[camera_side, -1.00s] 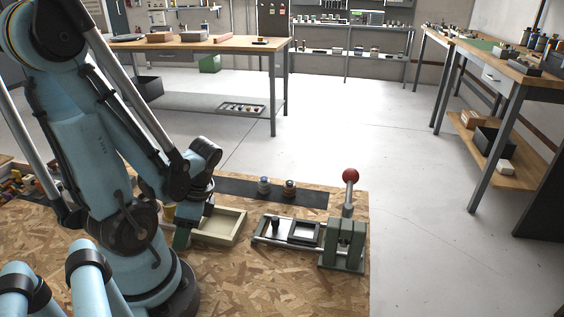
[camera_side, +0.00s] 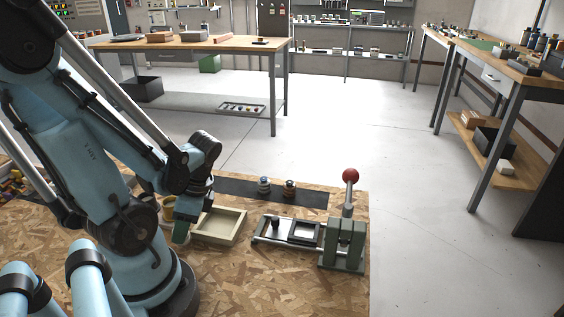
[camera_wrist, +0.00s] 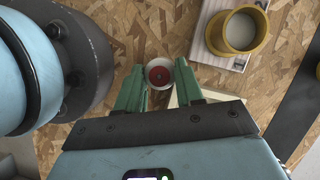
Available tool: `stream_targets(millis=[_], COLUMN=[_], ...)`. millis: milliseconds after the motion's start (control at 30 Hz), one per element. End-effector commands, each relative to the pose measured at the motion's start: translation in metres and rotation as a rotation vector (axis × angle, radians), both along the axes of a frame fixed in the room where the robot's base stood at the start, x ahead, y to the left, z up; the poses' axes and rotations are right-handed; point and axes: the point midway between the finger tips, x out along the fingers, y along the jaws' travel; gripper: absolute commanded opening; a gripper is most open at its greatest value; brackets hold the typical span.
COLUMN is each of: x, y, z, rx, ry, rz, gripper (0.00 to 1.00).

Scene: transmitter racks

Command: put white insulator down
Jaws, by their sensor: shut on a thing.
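My gripper (camera_wrist: 160,84) has green fingers, shut on the white insulator (camera_wrist: 151,69), a round white piece with a red centre. The insulator sits between the fingertips in the wrist view, over the chipboard bench top. In the side view my gripper (camera_side: 181,233) is just left of the shallow beige tray (camera_side: 240,226). There the insulator is hidden by the fingers. I cannot tell whether it touches the bench.
A yellow ring (camera_wrist: 217,33) stands on a pale numbered board (camera_wrist: 266,4) near the gripper. Two small insulators (camera_side: 264,186) (camera_side: 290,188) stand on a dark strip (camera_side: 315,199). A clamp fixture (camera_side: 343,244) with a red-knobbed lever is right of the tray.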

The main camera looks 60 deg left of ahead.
Motion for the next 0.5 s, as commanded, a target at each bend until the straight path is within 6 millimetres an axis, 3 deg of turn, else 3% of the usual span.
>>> stream_targets(millis=[500], x=[-0.001], y=[0.0], z=[0.028], rx=[0.0], ry=[0.0], rz=[0.0], gripper=[0.0])
